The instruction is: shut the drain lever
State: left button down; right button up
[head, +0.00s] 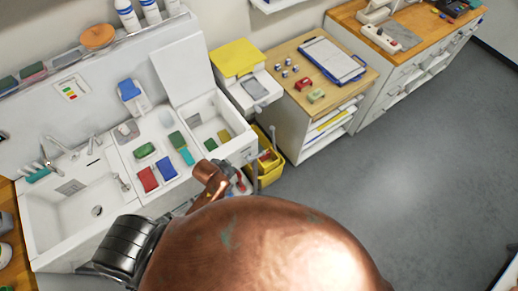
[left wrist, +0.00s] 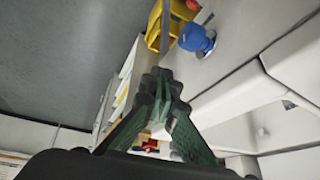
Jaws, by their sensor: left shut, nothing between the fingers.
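My left gripper (head: 240,176) is at the front right corner of the white sink unit (head: 160,190), partly hidden by my copper-coloured wrist. In the left wrist view its dark green fingers (left wrist: 158,82) are together with nothing between them. A blue rounded handle (left wrist: 197,38) on a grey fitting stands out from the pale unit wall, beyond the fingertips and to their right. It may be the drain lever; I cannot tell its position. A small red part (left wrist: 193,4) shows at the top edge. No contact with the gripper is visible. My right gripper is not in view.
A yellow bin (head: 272,173) stands close beside the unit, near my left gripper. A wooden-topped cabinet (head: 296,92) carries a clipboard (head: 333,58) and small items. The grey floor to the right is clear.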

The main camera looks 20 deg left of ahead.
pick_arm(q)
jog(key=w+d+r+m, duration=0.2)
jog(key=w+d, duration=0.1)
jog(key=w, duration=0.2)
jog(key=w+d+r+m+h, duration=0.1)
jog(key=w+d+r, duration=0.1)
jog(key=w, duration=0.3)
jog(key=shift+w+d+r+m+t, duration=0.15)
jog(key=shift+d+m+t, duration=0.25)
jog(key=shift+d, duration=0.2)
send_over(263, 154)
jog(key=s, duration=0.2)
notch_tip(263, 154, down, 8)
jog(key=r, duration=0.1)
jog(key=f, duration=0.2)
jog(key=a+f+p, duration=0.1)
jog(key=f, duration=0.2)
jog(key=shift+a, duration=0.2)
jog(key=shift+d, duration=0.15)
